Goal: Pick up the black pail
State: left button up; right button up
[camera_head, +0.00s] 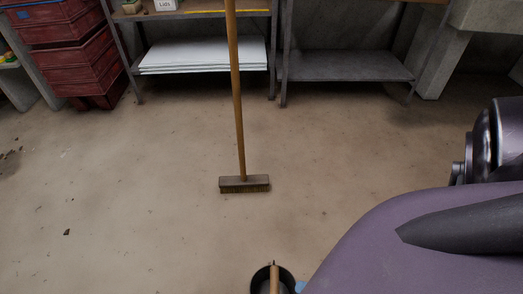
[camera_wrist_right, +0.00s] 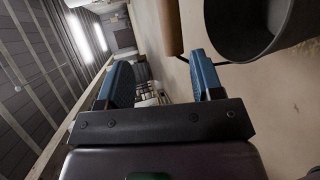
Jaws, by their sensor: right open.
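The black pail (camera_head: 257,282) stands at the bottom edge of the head view, partly cut off. Its wooden handle grip (camera_head: 274,279) shows over the opening. In the right wrist view the pail (camera_wrist_right: 245,30) is at the upper right, and the brown grip (camera_wrist_right: 169,26) is at the top, beyond the fingers. My right gripper (camera_wrist_right: 163,78) is open, with its two blue fingers apart and nothing held between them. A bit of blue finger (camera_head: 300,287) shows just right of the pail in the head view. My left gripper is not in view.
A broom (camera_head: 244,184) stands upright on the floor beyond the pail. Metal shelves (camera_head: 350,66) and stacked red crates (camera_head: 75,65) line the back. My purple arm covers the lower right.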

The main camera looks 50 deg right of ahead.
aim_at(278, 281)
jog(key=x, duration=0.2)
jog(key=f+b+x, duration=0.1)
jog(key=x, duration=0.3)
jog(key=b+x, duration=0.1)
jog(key=x, duration=0.1)
jog(key=b+x, duration=0.1)
jog(key=shift+w+d+f, duration=0.2)
jog(key=shift+d+f, duration=0.05)
jog(key=shift+f, duration=0.1)
jog(key=shift+w+a, duration=0.1)
jog(key=shift+w, duration=0.35)
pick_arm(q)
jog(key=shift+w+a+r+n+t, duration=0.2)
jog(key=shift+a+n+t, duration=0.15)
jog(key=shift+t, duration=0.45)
pick_arm(e)
grip_shut()
